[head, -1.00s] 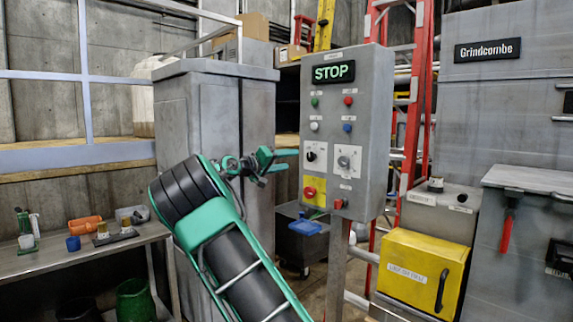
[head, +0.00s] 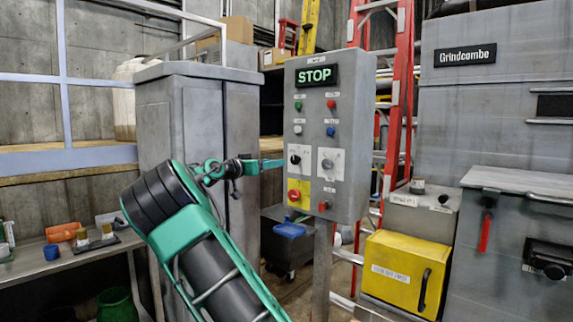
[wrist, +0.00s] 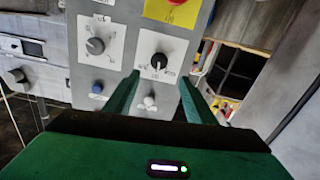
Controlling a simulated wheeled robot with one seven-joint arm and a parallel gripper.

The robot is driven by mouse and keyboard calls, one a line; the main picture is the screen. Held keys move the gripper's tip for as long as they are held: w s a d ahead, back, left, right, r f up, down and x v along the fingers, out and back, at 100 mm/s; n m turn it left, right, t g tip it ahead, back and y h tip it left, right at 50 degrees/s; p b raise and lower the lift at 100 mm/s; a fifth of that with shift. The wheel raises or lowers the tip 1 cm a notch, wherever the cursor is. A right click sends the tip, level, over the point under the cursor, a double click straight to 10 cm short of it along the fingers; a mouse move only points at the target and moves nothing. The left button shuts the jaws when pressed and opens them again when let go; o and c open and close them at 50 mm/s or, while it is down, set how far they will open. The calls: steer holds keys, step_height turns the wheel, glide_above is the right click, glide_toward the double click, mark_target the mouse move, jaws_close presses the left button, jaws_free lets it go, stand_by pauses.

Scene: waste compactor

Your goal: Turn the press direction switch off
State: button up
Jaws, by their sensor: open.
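The grey control panel (head: 350,125) has two rotary switches on white plates. The black-knobbed switch (head: 295,159) is on the left and the grey-knobbed switch (head: 327,163) on the right. Their labels are too small to read, so I cannot tell which is the press direction switch. My gripper (head: 274,163) is left of the panel, level with the black knob. In the inverted wrist view, the black knob (wrist: 158,61) shows between and beyond the open green fingers (wrist: 160,82), with its pointer toward the fingers. The grey knob (wrist: 95,46) is further left. The jaws are empty.
Green, red, white and blue buttons sit above the switches. A red button on a yellow plate (head: 294,195) is below the black knob, with another red control (head: 324,205) beside it. A grey cabinet (head: 205,120) stands behind my arm; a yellow box (head: 398,273) is right of the panel post.

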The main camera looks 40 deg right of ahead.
mark_target(293, 159)
steer(key=d, duration=1)
steer(key=shift+w+d, duration=0.2)
steer(key=shift+w, duration=0.2)
steer(key=shift+c, duration=0.3)
steer(key=c, duration=1)
